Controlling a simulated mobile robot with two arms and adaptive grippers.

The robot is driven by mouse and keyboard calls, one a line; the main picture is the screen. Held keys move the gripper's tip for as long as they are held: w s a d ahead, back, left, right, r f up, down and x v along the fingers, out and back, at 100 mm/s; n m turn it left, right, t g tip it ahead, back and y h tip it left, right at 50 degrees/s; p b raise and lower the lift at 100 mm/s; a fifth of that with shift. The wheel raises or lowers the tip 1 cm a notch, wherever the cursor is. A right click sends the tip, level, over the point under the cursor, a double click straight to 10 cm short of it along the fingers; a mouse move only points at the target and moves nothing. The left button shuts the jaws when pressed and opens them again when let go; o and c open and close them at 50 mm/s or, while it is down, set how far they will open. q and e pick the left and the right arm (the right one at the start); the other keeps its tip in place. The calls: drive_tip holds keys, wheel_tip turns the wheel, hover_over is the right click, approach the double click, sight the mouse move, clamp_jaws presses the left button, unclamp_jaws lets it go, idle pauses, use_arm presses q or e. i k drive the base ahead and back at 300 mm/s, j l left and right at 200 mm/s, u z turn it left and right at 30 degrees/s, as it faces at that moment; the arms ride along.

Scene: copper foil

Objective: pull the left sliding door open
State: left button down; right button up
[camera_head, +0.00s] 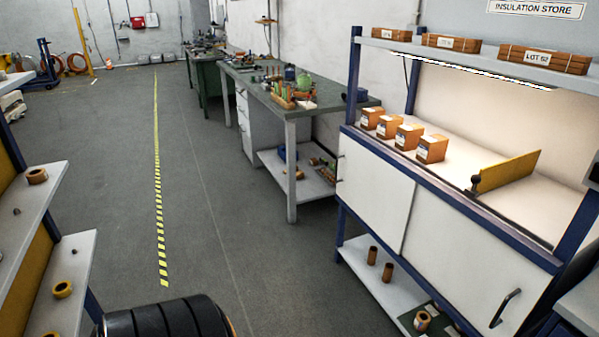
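A white-topped bench with a blue frame (443,203) stands on the right, with two white sliding doors under its top. The left sliding door (374,196) covers the left half of the front and meets the right sliding door (458,262) at a thin upright seam. No gap into the cabinet shows. A small dark handle (340,168) sits at the left door's far left edge, seen nearly edge-on. The right door has a black bar handle (505,308) near its right end. Neither of my grippers is in view.
Boxes (410,135) stand on the bench top beside a yellow panel (509,171). A low shelf (362,268) under the doors holds brown cylinders (373,256). Open grey floor (225,235) lies left of the bench. Shelving (30,210) borders the left side.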

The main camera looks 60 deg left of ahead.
sight(381, 195)
drive_tip(key=u, duration=1.4)
drive_tip(key=i+j+z, duration=0.15)
drive_tip(key=i+j, duration=0.15)
drive_tip(key=i, duration=0.05)
